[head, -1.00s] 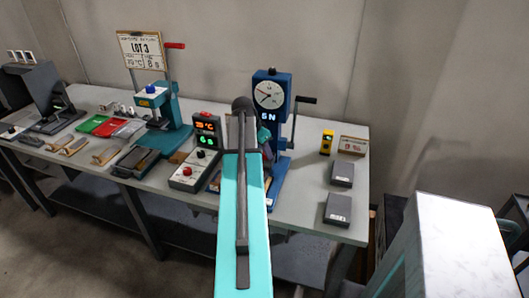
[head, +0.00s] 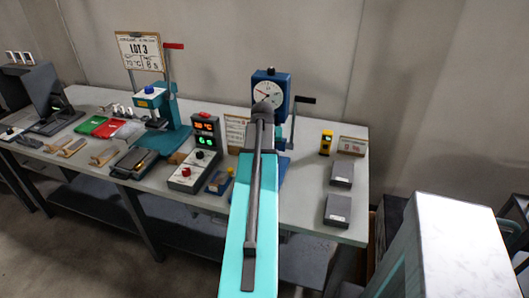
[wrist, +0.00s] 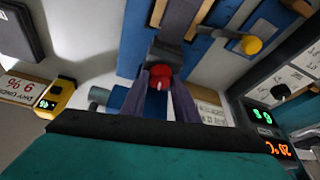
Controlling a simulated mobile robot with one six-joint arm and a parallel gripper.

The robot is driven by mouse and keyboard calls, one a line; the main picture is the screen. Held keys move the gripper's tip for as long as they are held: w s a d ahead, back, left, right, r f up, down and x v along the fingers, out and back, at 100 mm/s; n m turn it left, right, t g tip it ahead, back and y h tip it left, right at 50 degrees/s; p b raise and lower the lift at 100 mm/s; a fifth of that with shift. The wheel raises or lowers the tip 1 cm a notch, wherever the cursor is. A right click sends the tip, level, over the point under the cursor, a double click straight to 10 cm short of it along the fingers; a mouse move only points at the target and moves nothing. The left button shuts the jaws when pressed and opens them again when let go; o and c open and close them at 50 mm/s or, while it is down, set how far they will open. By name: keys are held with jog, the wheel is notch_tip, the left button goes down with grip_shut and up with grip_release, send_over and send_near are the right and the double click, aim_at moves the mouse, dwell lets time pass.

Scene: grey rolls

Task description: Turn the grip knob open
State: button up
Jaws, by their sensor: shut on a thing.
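The blue tester (head: 270,82) with a round dial stands on the bench in the head view, its lower part hidden behind my teal arm. In the wrist view, a red knob (wrist: 160,70) with a white mark sits on the tester's blue and grey body (wrist: 203,62). My gripper (wrist: 160,77) is shut on this red knob, with one dark finger on either side. The white mark points down the picture, towards my wrist. In the head view my gripper is hidden behind my own arm.
A yellow ball-ended lever (wrist: 251,44) is right of the fingers in the wrist view. A controller with lit digits (head: 205,130) stands left of my arm. A black crank (head: 305,100) sticks out on the tester's right. Grey boxes (head: 338,208) lie on the right bench.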

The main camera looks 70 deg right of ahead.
jog(key=n+t, duration=0.1)
jog(key=n, duration=0.2)
jog(key=n+t+y, duration=0.1)
jog(key=n, duration=0.2)
jog(key=shift+s, duration=0.15)
jog(key=shift+n+y, duration=0.3)
dwell(0.4)
jog(key=o, duration=1.1)
jog(key=shift+s+r, duration=0.1)
jog(key=shift+r, duration=0.05)
jog(key=shift+b+v, duration=1.4)
jog(key=shift+v, duration=5.3)
jog(key=shift+s, duration=0.1)
